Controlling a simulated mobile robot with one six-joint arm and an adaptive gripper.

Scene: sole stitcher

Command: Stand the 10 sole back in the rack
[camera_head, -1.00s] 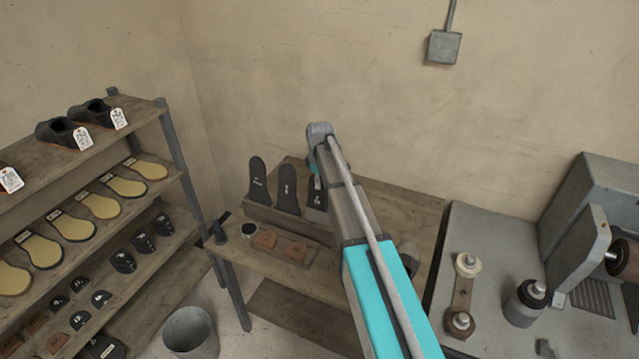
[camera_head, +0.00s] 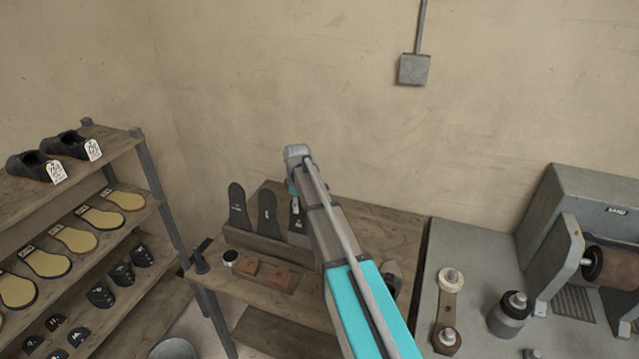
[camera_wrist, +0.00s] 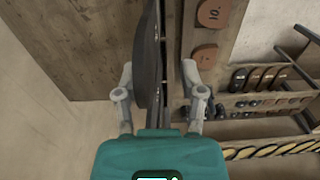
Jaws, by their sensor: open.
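Several dark soles stand upright in a wooden rack (camera_head: 250,243) on the bench: a left one (camera_head: 238,208), a middle one (camera_head: 267,213) and a right one (camera_head: 297,222) partly hidden by my arm. Their labels are too small to read, so I cannot tell which is the 10 sole. In the wrist view my gripper (camera_wrist: 158,82) is open, its two fingers apart on either side of a dark sole (camera_wrist: 147,55) seen nearly edge-on. I cannot tell whether either finger touches it.
A shelf unit (camera_head: 150,165) stands left. A grey sanding machine (camera_head: 590,220) stands right. A dark object (camera_head: 391,278) lies right of my arm.

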